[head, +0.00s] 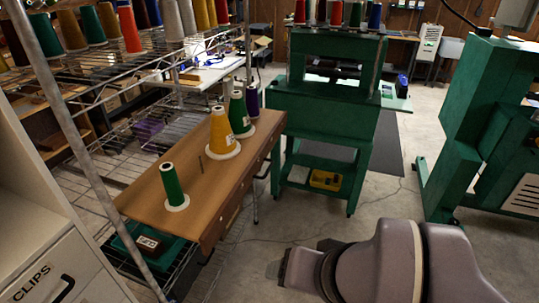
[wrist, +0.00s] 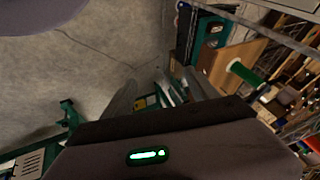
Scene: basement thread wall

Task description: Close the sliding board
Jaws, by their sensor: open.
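The sliding board (head: 215,183) is a brown wooden board that sticks out from the wire shelf rack in the head view. A green thread cone (head: 174,187), a yellow cone (head: 222,133) and more cones stand on it. In the wrist view the board (wrist: 222,57) shows at the upper right with a green cone. My gripper (wrist: 160,82) is open, its two grey fingers apart with nothing between them. In the head view my arm is at the lower right, clear of the board and to its right. The fingers are hard to make out there.
The wire rack (head: 150,70) holds several thread cones. A white drawer cabinet (head: 45,235) labelled CLIPS stands at the lower left. A green machine (head: 322,115) stands behind the board, and another (head: 480,125) at the right. Concrete floor (head: 385,200) is open between them.

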